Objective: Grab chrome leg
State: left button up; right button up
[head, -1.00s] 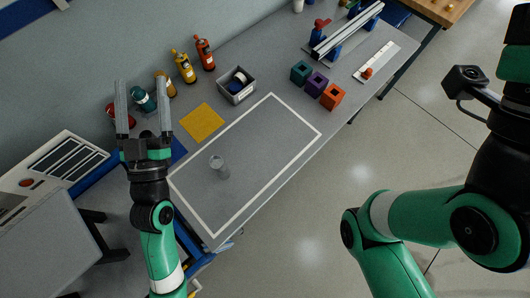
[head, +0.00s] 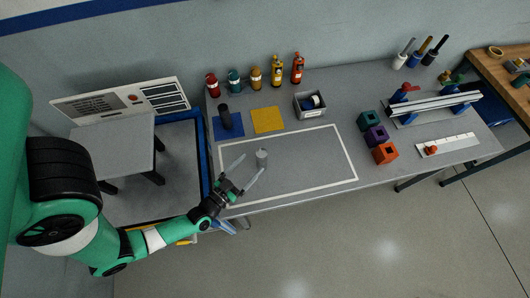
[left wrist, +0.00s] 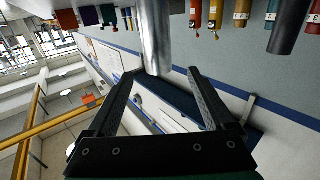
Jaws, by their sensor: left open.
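The chrome leg (head: 262,157) is a short silver cylinder standing upright inside the white-outlined area of the grey table. My left gripper (head: 251,164) is low over the table, in front and to the left of the leg, its two fingers spread open towards it. In the left wrist view the leg (left wrist: 156,38) shows as a shiny column just beyond and between the fingertips of the open gripper (left wrist: 164,73). The fingers do not appear closed on it. My right gripper is out of view.
A dark cylinder (head: 225,119) stands on a blue square (head: 237,130), beside a yellow square (head: 267,119). Several bottles (head: 277,71) line the back. A grey bin (head: 311,112), coloured blocks (head: 385,153) and a metal rail fixture (head: 432,103) stand right. The outlined area is otherwise clear.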

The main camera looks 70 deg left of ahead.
aim_at(265, 150)
pick_arm(q)
jog(key=b+x, duration=0.1)
jog(key=x, duration=0.8)
jog(key=shift+w+a, duration=0.1)
jog(key=shift+w, duration=0.35)
jog(key=shift+c, duration=0.4)
grip_shut()
